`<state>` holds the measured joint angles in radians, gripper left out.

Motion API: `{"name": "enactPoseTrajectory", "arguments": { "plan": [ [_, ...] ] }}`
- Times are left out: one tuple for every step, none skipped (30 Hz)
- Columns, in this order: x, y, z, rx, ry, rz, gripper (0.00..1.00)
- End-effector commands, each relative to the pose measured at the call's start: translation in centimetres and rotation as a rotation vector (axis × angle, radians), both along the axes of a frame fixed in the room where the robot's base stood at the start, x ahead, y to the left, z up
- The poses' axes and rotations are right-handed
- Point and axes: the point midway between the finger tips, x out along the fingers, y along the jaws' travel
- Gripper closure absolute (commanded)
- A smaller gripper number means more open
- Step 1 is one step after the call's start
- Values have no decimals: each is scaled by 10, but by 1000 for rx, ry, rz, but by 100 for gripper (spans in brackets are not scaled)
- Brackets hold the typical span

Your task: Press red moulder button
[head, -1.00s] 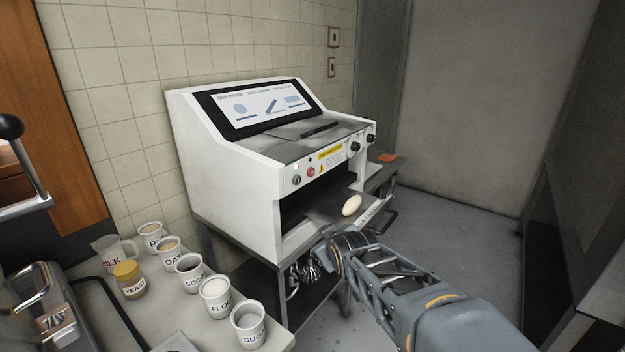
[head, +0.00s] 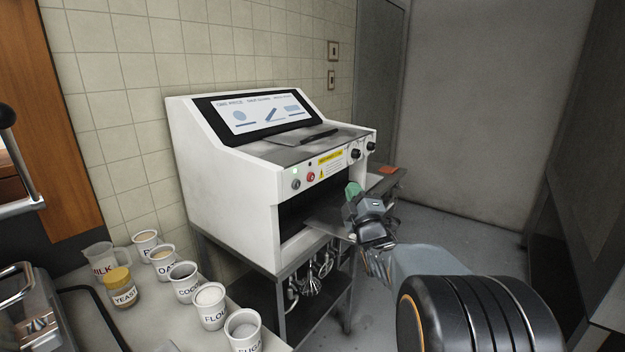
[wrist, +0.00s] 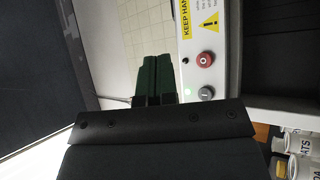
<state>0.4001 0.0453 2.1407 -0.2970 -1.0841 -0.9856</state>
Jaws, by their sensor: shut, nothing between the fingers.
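The white moulder (head: 238,170) stands on a metal stand against the tiled wall.
A yellow warning label (head: 330,163) and black knobs (head: 363,150) are on the same panel. Labelled cups, such as the flour cup (head: 209,305), and a yeast jar (head: 121,289) stand on the counter at lower left. Open floor lies at right.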

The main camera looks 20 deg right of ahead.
Motion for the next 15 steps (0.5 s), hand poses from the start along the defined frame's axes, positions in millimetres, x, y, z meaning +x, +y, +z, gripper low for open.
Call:
{"name": "enactPoseTrajectory", "arguments": {
  "plan": [
    [0, 0, 0, 1, 0, 0, 100],
    [0, 0, 0, 1, 1, 1, 100],
    [0, 0, 0, 1, 1, 1, 100],
    [1, 1, 0, 1, 1, 1, 100],
    [1, 1, 0, 2, 1, 1, 100],
    [3, 2, 0, 2, 2, 1, 100],
    [4, 3, 1, 2, 1, 3, 100],
    [6, 4, 1, 2, 2, 3, 100],
    [8, 6, 1, 4, 3, 3, 100],
    [11, 7, 1, 4, 3, 3, 100],
    [14, 9, 2, 3, 3, 4, 100],
    [18, 12, 2, 4, 3, 5, 100],
    [21, 14, 2, 4, 3, 4, 100],
    [24, 17, 2, 4, 3, 4, 100],
    [28, 20, 2, 4, 4, 4, 100]
  ]
}}
